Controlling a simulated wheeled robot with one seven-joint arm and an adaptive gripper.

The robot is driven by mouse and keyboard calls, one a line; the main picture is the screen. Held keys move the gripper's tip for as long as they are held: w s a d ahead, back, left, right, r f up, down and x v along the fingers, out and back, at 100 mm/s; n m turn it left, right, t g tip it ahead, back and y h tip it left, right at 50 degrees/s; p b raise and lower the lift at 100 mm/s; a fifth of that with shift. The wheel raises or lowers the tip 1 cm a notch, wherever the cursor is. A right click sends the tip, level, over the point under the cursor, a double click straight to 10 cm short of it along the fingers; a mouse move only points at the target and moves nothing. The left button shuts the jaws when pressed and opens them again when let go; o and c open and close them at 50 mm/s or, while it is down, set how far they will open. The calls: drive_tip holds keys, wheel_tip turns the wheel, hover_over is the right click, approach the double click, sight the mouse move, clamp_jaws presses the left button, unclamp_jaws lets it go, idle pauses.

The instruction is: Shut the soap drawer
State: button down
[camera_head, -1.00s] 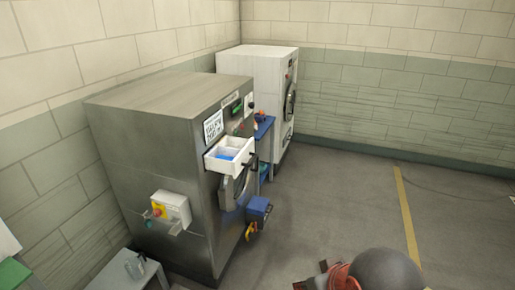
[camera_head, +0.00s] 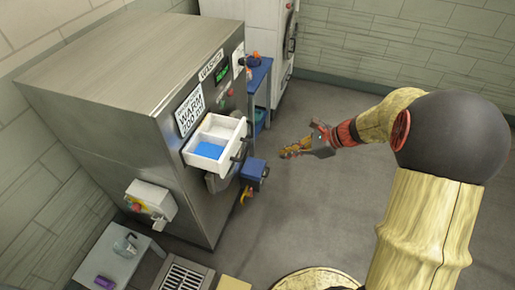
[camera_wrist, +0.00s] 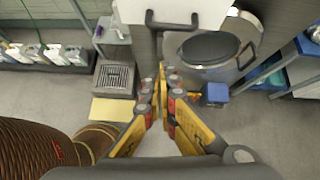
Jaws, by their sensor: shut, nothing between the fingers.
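The soap drawer (camera_head: 222,131) is a white open-topped box with blue inside, pulled out from the front of the steel washer (camera_head: 120,75). In the wrist view the drawer front (camera_wrist: 147,12) with its dark bar handle (camera_wrist: 172,22) shows at the top, ahead of the fingertips. My gripper (camera_head: 285,153) is shut and empty, to the right of the drawer and apart from it. In the wrist view my gripper (camera_wrist: 161,95) points toward the washer, with its yellow fingers together, below the drawer front. The round washer door (camera_wrist: 210,50) is below and right of the drawer.
A blue shelf unit (camera_head: 259,80) and a white machine (camera_head: 262,18) stand farther back. A grey side table (camera_head: 112,262) and a floor grate (camera_head: 184,275) lie near the front.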

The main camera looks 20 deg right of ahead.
sight(213, 146)
drive_tip(key=w+a+f+m+b, duration=0.1)
drive_tip(key=w+a+f, duration=0.5)
drive_tip(key=w+a, duration=0.1)
drive_tip(key=shift+w+a+f+t, duration=0.2)
drive_tip(key=shift+a+t, duration=0.1)
drive_tip(key=shift+a, duration=0.35)
drive_tip(key=shift+r, duration=0.1)
drive_tip(key=w+a, duration=0.3)
drive_tip(key=a, duration=0.1)
drive_tip(key=w+a, duration=0.3)
drive_tip(key=a, duration=0.1)
drive_tip(key=w+a, duration=0.3)
drive_tip(key=a, duration=0.1)
drive_tip(key=shift+a+b, duration=0.2)
drive_tip(key=shift+b, duration=0.1)
drive_tip(key=shift+r, duration=0.1)
drive_tip(key=shift+d, duration=0.1)
